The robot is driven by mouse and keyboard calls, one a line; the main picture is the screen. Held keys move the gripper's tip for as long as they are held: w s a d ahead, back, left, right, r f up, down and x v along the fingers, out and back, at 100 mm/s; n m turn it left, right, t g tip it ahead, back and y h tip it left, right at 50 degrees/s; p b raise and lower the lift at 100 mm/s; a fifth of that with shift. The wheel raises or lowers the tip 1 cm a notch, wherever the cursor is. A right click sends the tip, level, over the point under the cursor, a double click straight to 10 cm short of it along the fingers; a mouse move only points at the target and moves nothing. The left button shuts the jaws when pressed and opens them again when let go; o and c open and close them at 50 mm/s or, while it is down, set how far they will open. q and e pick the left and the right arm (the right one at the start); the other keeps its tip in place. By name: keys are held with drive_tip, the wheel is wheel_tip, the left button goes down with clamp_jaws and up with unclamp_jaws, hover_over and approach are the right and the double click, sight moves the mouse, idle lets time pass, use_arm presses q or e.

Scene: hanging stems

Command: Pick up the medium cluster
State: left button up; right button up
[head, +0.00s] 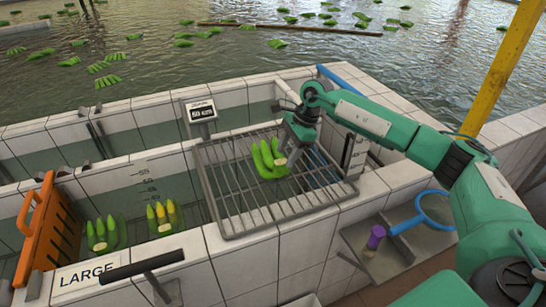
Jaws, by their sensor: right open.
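A green banana cluster (266,160) with a pale cut crown lies on the metal bar rack (232,205). I take it for the medium cluster, though no label on it shows. My right gripper (292,153) is open, pointing down at the cluster's right side, close to the crown. Whether its fingers touch the cluster cannot be told, as the fingertips are partly hidden. My left gripper is not in view.
Two clusters (104,235) (163,219) sit in the tank bay marked LARGE, beside an orange slotted divider (50,235). A small display (201,112) stands behind the rack. A purple-capped item (376,237) and blue net (436,207) lie on a lower shelf at right.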

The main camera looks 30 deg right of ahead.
drive_tip(key=shift+w+a+f, duration=0.1)
drive_tip(key=shift+a+f, duration=0.2)
drive_tip(key=shift+f, duration=0.25)
drive_tip(key=shift+a+f, duration=0.1)
drive_tip(key=shift+f, duration=0.4)
drive_tip(key=c, duration=1)
drive_tip(key=shift+r, duration=0.15)
clamp_jaws()
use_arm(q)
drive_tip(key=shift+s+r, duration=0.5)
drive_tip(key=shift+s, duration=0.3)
use_arm(e)
drive_tip(key=shift+w, duration=0.1)
